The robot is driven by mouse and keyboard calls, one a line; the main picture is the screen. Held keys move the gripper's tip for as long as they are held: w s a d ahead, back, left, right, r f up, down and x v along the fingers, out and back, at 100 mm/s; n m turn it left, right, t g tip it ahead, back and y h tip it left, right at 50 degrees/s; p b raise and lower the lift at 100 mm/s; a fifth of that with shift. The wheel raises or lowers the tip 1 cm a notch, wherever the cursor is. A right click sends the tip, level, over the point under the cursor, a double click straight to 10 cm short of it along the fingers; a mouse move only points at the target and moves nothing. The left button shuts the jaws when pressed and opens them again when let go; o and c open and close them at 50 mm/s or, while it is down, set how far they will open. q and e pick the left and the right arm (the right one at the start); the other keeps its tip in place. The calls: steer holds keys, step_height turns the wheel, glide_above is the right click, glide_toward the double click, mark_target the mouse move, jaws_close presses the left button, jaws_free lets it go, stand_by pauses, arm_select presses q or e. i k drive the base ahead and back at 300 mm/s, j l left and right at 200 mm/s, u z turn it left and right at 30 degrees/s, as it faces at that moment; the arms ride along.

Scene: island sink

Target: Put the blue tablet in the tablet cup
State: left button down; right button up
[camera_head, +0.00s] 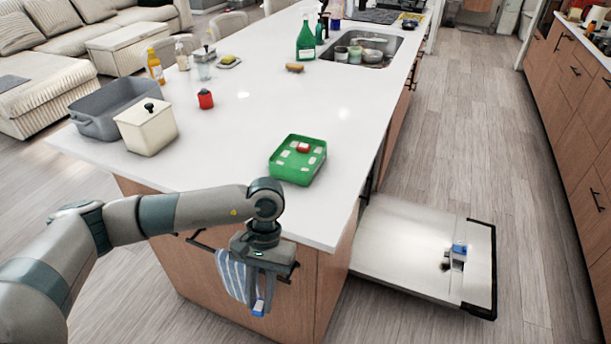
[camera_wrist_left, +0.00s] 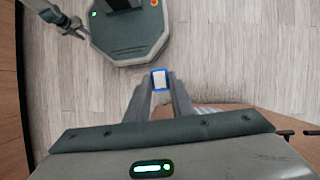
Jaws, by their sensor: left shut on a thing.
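My left gripper (camera_head: 258,298) points down in front of the island's near end. It is shut on the blue tablet (camera_head: 259,307), a small blue and white block. The tablet also shows between the fingertips in the left wrist view (camera_wrist_left: 159,79), above the floor. The tablet cup (camera_head: 455,260) is a small dark fitting on the inner face of the lowered dishwasher door (camera_head: 400,240), with a blue part (camera_head: 459,248) at its top. The held tablet is well to the left of it and apart from it. My right gripper is not clearly seen.
A green box (camera_head: 290,168) with pale tablets and a red one stands on the white worktop (camera_head: 240,120). A striped towel (camera_head: 231,275) hangs on a rail behind my left gripper. The island's corner lies between gripper and door. Floor to the right is clear.

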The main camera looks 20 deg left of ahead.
mark_target(456, 267)
steer(key=l+u, duration=0.1)
steer(key=u, duration=0.3)
steer(key=i+l+u, duration=0.1)
steer(key=u, duration=0.3)
steer(key=l+u, duration=0.3)
steer(key=l, duration=0.4)
steer(key=l+u, duration=0.3)
steer(key=l, duration=0.4)
steer(key=l+u, duration=0.25)
steer(key=l, duration=0.5)
steer(key=k+l, duration=0.1)
steer(key=l, duration=0.8)
steer(key=k+l, duration=0.15)
steer(key=l, duration=0.3)
steer(key=l+u, duration=0.1)
steer(key=l, duration=0.4)
steer(key=k, duration=0.1)
